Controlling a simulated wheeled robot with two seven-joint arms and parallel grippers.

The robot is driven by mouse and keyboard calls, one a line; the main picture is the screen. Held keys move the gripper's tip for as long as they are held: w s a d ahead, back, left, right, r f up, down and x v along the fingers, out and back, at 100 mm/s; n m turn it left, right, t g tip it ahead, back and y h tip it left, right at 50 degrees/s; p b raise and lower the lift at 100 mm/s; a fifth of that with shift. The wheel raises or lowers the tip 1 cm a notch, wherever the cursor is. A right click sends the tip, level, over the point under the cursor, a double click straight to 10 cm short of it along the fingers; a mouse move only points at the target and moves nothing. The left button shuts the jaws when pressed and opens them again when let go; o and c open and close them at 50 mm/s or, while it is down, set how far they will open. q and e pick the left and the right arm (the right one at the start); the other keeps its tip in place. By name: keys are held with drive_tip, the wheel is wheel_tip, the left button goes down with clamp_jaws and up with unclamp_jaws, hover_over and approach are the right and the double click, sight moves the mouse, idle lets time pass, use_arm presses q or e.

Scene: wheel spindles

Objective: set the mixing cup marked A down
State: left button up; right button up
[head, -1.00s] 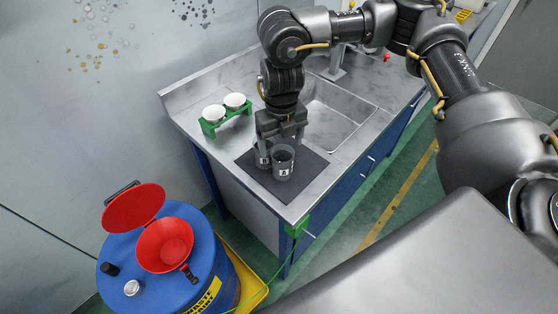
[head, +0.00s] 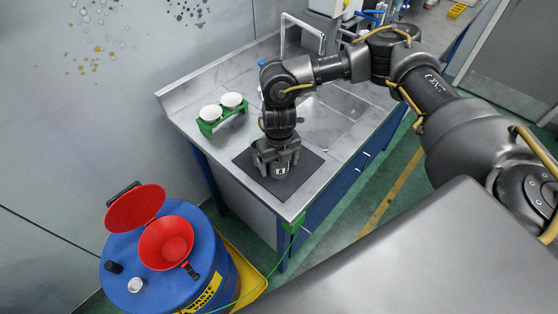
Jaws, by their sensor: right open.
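A dark grey mixing cup (head: 280,171) with a small pale label stands on the dark mat (head: 305,178) at the near end of the steel counter. The letter on its label is too small to read. My right gripper (head: 277,159) is low over the mat, open, with its fingers around the cup's upper part. The gripper hides the cup's rim. A second cup cannot be made out now; the gripper may hide it. My left gripper is not in view.
A green rack (head: 222,121) with two white bowls (head: 211,113) stands on the counter at the left. A sink (head: 335,110) lies behind my arm. A blue drum (head: 170,285) with a red funnel (head: 166,243) stands at lower left.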

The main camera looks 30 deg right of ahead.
drive_tip(key=c, duration=1.1)
drive_tip(key=shift+r, duration=0.1)
